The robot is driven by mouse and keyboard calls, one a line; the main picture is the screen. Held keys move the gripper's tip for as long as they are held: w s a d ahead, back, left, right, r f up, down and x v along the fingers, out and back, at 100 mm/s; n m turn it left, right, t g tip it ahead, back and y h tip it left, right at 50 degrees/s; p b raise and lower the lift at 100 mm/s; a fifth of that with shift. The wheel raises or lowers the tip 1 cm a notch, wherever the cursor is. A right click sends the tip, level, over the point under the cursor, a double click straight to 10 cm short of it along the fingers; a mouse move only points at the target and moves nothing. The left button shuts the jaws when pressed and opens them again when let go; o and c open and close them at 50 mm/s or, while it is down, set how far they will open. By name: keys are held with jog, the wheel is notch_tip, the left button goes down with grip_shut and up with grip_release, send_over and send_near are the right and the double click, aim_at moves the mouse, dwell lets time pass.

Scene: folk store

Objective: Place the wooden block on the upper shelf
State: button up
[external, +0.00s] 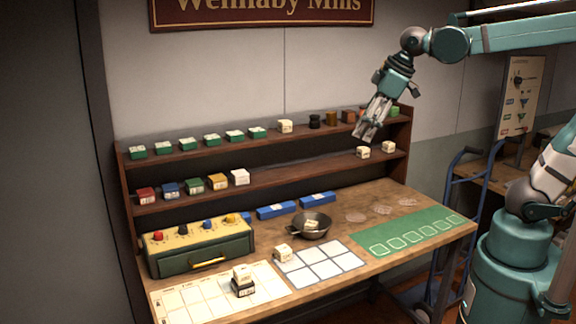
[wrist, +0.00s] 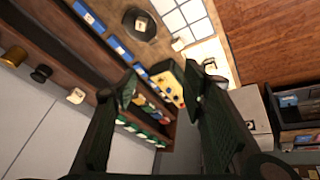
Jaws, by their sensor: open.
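Several cream, wood-like blocks are in the external view; I cannot tell which one is the task's block. One (external: 285,126) sits on the upper shelf (external: 218,146). Two, a left one (external: 362,152) and a right one (external: 388,147), sit on the lower shelf (external: 300,176). My gripper (external: 367,132) is open and empty, high near the shelves' right end. In the wrist view its fingers (wrist: 164,88) are spread, with nothing held between them.
Green-and-white blocks (external: 211,139) line the upper shelf's left; dark and coloured pieces (external: 331,119) fill its right. Coloured blocks (external: 194,185) stand on the lower shelf's left. The lower shelf's middle is clear. A green box with knobs (external: 200,243) stands on the table's left.

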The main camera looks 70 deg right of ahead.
jog(key=s+a+f+m+t+y, duration=0.1)
jog(key=s+a+f+m, duration=0.1)
jog(key=s+a+f, duration=0.7)
jog(key=shift+s+a+t, duration=0.4)
jog(key=shift+s+a, duration=0.05)
jog(key=shift+a, duration=0.15)
jog(key=shift+f, duration=0.1)
notch_tip(320, 180, down, 12)
jog(key=b, duration=1.2)
jog(key=shift+f, duration=0.1)
